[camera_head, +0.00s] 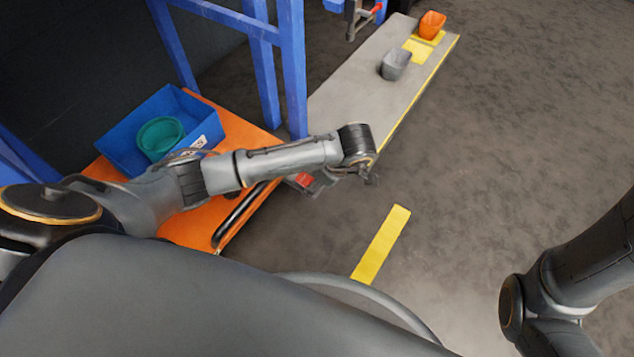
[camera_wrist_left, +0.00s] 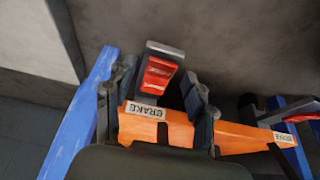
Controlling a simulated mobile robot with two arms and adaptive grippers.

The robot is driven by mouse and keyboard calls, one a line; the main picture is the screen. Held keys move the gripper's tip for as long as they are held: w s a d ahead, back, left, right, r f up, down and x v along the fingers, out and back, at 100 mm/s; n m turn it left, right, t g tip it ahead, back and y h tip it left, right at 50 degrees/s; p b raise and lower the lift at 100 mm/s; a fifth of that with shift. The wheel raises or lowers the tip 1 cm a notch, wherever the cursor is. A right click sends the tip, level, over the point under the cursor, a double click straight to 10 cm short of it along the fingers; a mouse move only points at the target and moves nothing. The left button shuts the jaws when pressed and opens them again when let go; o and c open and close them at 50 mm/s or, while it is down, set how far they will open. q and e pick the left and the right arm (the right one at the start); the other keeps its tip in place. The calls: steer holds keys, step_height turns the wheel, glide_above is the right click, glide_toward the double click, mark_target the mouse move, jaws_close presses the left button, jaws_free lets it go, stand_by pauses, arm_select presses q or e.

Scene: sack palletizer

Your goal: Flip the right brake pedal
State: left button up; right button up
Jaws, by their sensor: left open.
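The cart's brake pedals are red with grey metal ends, beside white BRAKE labels on the orange edge. In the left wrist view one pedal (camera_wrist_left: 158,74) lies near the middle and a second pedal (camera_wrist_left: 302,112) at the right edge. The middle one also shows in the head view (camera_head: 304,180) at the cart's right corner, so it appears to be the right brake pedal. My left gripper (camera_wrist_left: 157,88) is open, one finger on each side of that pedal in the picture. Contact cannot be told. In the head view the left gripper (camera_head: 343,180) is beside the pedal.
The orange cart (camera_head: 185,231) has a black handle (camera_head: 238,217) and carries a blue crate (camera_head: 112,148) with a green container (camera_head: 160,137). Blue posts (camera_head: 292,70) stand behind. A grey platform (camera_head: 345,100) bears grey (camera_head: 396,64) and orange (camera_head: 432,24) bins.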

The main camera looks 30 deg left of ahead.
arm_select(q)
jaws_close()
stand_by(1.2)
jaws_free()
steer(key=shift+r, duration=0.15)
steer(key=v, duration=1.1)
steer(key=shift+d+r, duration=0.15)
steer(key=shift+r, duration=0.25)
steer(key=shift+s, duration=0.1)
